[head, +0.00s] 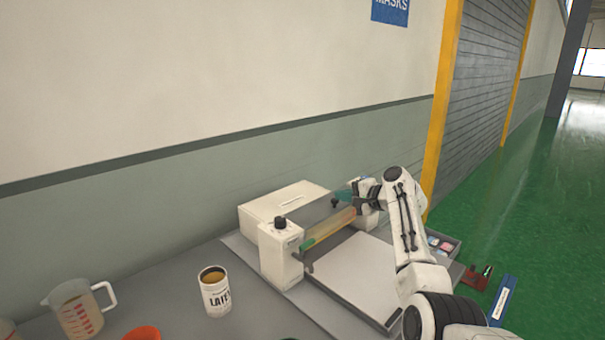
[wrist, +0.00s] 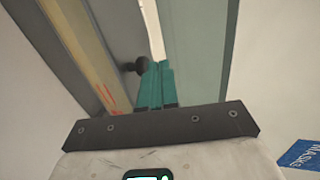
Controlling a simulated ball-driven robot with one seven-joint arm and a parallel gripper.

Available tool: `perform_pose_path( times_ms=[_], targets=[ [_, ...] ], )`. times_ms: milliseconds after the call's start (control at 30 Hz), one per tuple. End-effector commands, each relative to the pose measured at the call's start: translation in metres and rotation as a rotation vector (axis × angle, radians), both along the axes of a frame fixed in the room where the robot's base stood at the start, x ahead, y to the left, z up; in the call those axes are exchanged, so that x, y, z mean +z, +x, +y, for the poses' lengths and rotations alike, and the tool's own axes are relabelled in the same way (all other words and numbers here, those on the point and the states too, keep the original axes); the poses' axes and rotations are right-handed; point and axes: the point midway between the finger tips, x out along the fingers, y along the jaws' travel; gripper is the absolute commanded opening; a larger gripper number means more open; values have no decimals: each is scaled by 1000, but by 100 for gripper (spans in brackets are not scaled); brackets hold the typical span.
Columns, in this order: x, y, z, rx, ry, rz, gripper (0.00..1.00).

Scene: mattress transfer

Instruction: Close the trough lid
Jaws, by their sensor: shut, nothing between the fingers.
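A white coating machine (head: 280,250) stands on the grey bench. The trough lid (head: 318,217), a dark grey panel with a round black knob (head: 335,203), appears to stand raised behind a yellow-orange roller or trough (head: 335,226); its exact angle is hard to judge. My gripper (head: 344,194) is at the knob end of the panel. In the wrist view my gripper (wrist: 157,70) has its teal fingers together and empty, their tips just right of the black knob (wrist: 133,66). I cannot tell whether they touch the knob or panel.
A LATEX can (head: 215,293) and a measuring jug (head: 78,310) stand left on the bench. A flat white plate (head: 365,265) lies before the machine. A tray of small items (head: 440,245) and a blue strip (head: 502,300) are at the right. The wall is close behind.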

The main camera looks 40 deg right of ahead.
Motion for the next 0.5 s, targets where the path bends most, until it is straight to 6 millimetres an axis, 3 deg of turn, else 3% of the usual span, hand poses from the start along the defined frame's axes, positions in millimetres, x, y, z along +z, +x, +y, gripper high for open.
perform_pose_path(
  times_ms=[500],
  targets=[
    [-11, -4, 0, 1, -1, 4, 0]
  ],
)
